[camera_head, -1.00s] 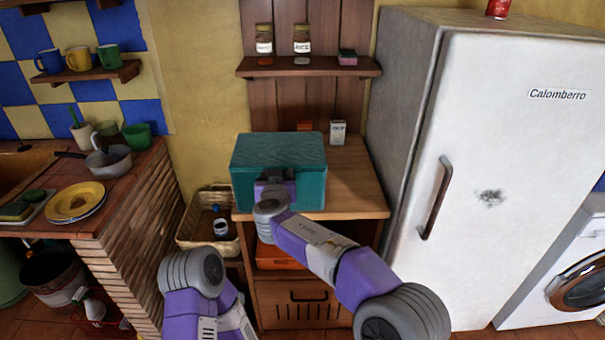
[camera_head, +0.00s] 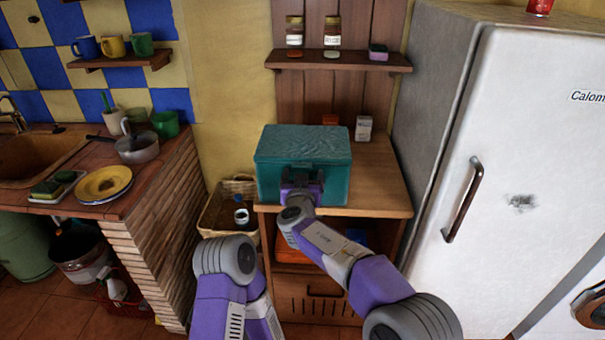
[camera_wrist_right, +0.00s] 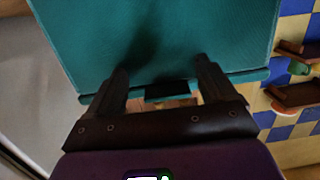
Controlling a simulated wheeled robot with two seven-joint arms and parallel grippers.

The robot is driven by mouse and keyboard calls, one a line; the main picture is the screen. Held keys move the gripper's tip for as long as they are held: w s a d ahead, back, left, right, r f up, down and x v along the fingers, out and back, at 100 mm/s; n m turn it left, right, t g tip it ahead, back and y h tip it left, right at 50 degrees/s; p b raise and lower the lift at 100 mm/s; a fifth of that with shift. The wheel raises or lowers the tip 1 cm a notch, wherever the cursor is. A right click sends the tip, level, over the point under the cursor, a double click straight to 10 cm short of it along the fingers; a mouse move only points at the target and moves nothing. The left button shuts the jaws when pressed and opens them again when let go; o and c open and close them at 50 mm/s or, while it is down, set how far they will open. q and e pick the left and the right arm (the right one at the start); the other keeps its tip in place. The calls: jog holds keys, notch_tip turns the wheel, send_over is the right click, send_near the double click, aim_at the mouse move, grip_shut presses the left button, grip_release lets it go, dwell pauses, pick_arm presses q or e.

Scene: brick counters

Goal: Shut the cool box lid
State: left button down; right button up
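The teal cool box (camera_head: 335,186) stands on the wooden cabinet top in the head view. Its lid (camera_head: 303,143) looks down flat on the box, with no gap that I can make out. My right gripper (camera_head: 302,176) is at the middle of the box's front, just below the lid's front edge. In the right wrist view the two dark fingers of my right gripper (camera_wrist_right: 162,82) are spread apart with nothing held between them. They are in front of the teal box face (camera_wrist_right: 160,35), with the dark latch (camera_wrist_right: 167,91) visible between them. My left gripper is out of view; only its arm shows.
A white fridge (camera_head: 500,150) stands close on the right. A wicker basket (camera_head: 212,215) with a bottle is left of the cabinet (camera_head: 375,195). A small white box (camera_head: 363,128) stands behind the cool box. A shelf with jars (camera_head: 335,62) hangs above.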

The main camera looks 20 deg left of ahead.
jog(key=shift+s+r, duration=0.2)
jog(key=shift+r, duration=0.15)
jog(key=v, duration=0.7)
jog(key=shift+s, duration=0.3)
jog(key=shift+d, duration=0.1)
